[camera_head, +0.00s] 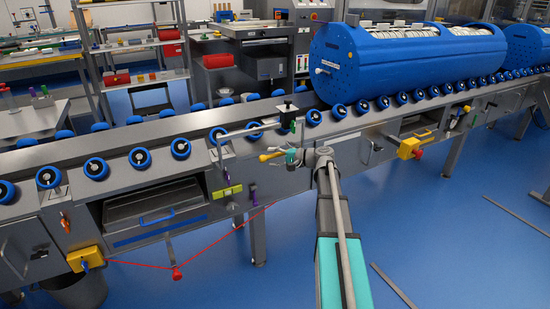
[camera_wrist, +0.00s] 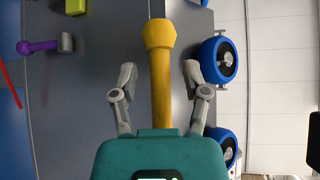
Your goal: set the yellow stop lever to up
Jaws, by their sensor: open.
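The yellow stop lever (camera_head: 267,156) sticks out from the front of the roller conveyor in the head view. It looks roughly level there, its rounded knob at the left. In the wrist view the yellow lever (camera_wrist: 160,80) runs between the two grey fingers, its knob just beyond the fingertips. My gripper (camera_wrist: 160,72) is open, with a gap visible between the lever and each finger. In the head view my gripper (camera_head: 290,157) is at the lever's right end and partly hides it. The lever's mount is hidden.
A large blue tub (camera_head: 345,68) rests on the blue-wheeled conveyor above right. A purple lever (camera_wrist: 40,46) and a yellow-green block (camera_wrist: 76,6) sit nearby on the front panel. A red cord with a red knob (camera_head: 177,273) hangs below left. The blue floor in front is mostly clear.

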